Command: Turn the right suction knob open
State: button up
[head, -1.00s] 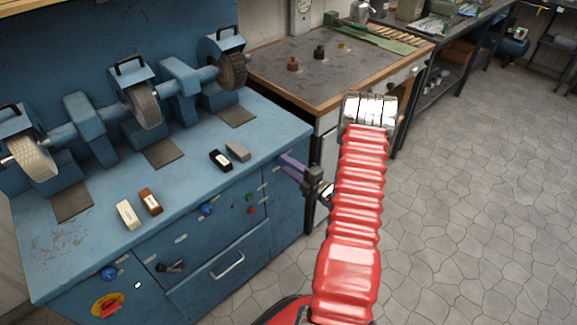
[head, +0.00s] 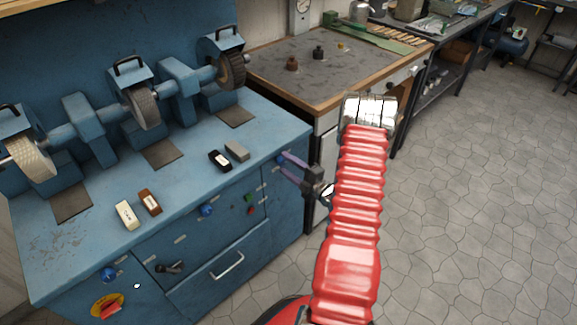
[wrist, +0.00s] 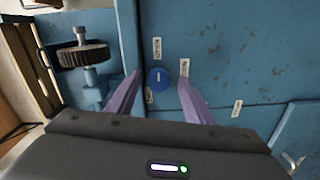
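The right suction knob (head: 281,158) is a round blue knob high on the right end of the blue cabinet front. In the wrist view the blue knob (wrist: 158,78) carries a short white mark that looks upright, with small labels around it. My gripper (head: 284,168) has its two purple fingers apart, pointing at the cabinet near the knob. In the wrist view my gripper (wrist: 160,76) is open and empty, with one fingertip on each side of the knob. Gaps show between the knob and both fingers. I cannot tell how deep the tips reach.
Grinding wheels (head: 141,107) and small blocks (head: 236,150) stand on the bench top. A wood-edged table (head: 330,65) adjoins; open floor (head: 480,200) lies right.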

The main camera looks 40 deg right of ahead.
jog(key=s, duration=1.3)
jog(key=shift+s+d+r, duration=0.15)
jog(key=shift+s+r, duration=0.1)
jog(key=shift+s, duration=0.15)
dwell(0.5)
